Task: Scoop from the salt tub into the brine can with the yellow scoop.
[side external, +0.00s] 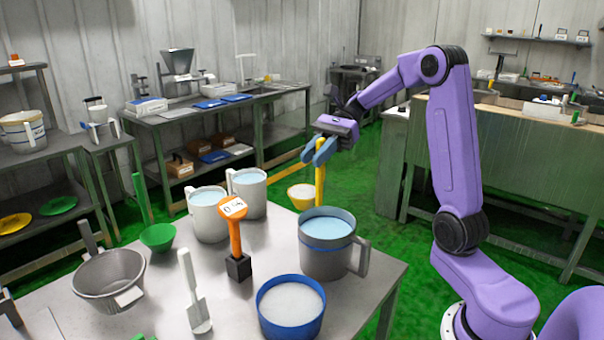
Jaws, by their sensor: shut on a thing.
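My gripper (319,152) has blue fingers and is shut on the upright handle of the yellow scoop (320,186). The scoop hangs in the air, its bowl left of the handle, above and behind the grey can in the picture. Pale stuff shows in the bowl; how full it is I cannot tell. The grey can (318,264), with a blue band, a side handle and pale blue liquid, looks like the brine can. The blue tub (291,325) at the table's front holds a white, fairly level fill and looks like the salt tub.
Two white jugs (208,220) with pale blue liquid stand left of the can. An orange-handled tool (235,235) stands in a black block. A green scoop (157,237), a grey strainer (108,280) and a white spatula (196,300) are further left on the steel table (372,290).

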